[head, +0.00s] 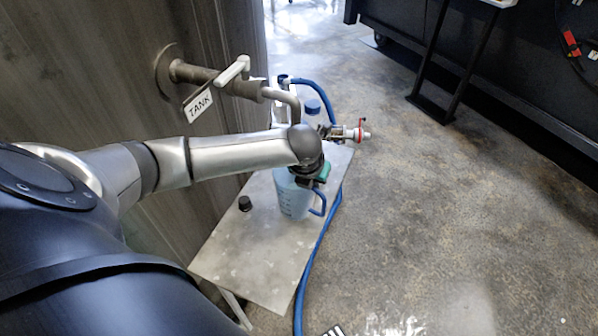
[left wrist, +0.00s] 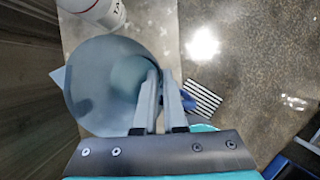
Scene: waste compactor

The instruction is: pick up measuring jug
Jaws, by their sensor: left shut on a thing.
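The measuring jug (head: 291,199) is translucent blue with a blue handle (head: 318,205) on its right side. It stands upright on the metal plate of a small table, partly hidden by my arm. My left gripper (head: 316,182) is at the jug's upper right side, by the handle. In the left wrist view I look down into the jug's round mouth (left wrist: 100,85). The two fingers of my left gripper (left wrist: 163,85) are closed at its right edge; I cannot tell whether they hold the rim or the handle top. My right gripper is out of view.
The metal table (head: 245,255) carries a small black cap (head: 245,203) and a blue-capped bottle (head: 313,107) behind my arm. A tank pipe with a valve lever (head: 232,72) juts from the left wall. A blue hose (head: 312,270) runs along the table's right edge. Open floor lies right.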

